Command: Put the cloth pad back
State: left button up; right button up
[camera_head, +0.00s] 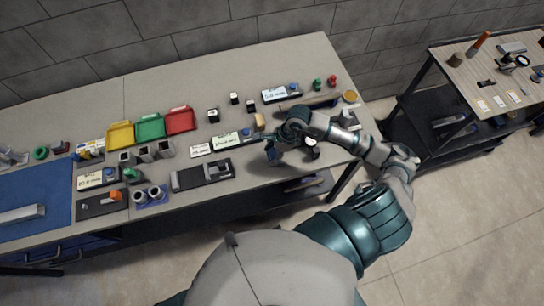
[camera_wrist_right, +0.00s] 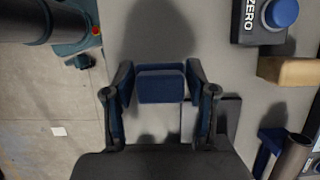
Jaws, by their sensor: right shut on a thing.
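A small dark blue pad (camera_wrist_right: 160,86), which looks like the cloth pad, sits between the fingers of my right gripper (camera_wrist_right: 160,92) in the right wrist view. The gripper is shut on it and holds it over the grey bench; its height above the top is hard to judge. In the head view the right gripper (camera_head: 272,152) is near the bench's front edge, right of the dark fixture plate, and the pad shows only as a small blue patch there. My left gripper is not in view.
The grey bench (camera_head: 275,60) carries yellow (camera_head: 120,135), green (camera_head: 150,127) and red (camera_head: 180,120) trays. A tan block (camera_wrist_right: 288,71), a blue-knobbed ZERO box (camera_wrist_right: 270,22) and a dark flat plate (camera_wrist_right: 229,113) are right of the pad in the wrist view. The back middle is clear.

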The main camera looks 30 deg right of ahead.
aim_at(270, 159)
jog(key=shift+f, duration=0.45)
jog(key=shift+p+x, duration=0.4)
jog(key=shift+x, duration=0.7)
jog(key=shift+s+f, duration=0.15)
jog(key=shift+f, duration=0.05)
jog(key=shift+a, duration=0.1)
jog(key=o, duration=1)
jog(key=shift+d, duration=0.25)
jog(key=shift+d, duration=0.1)
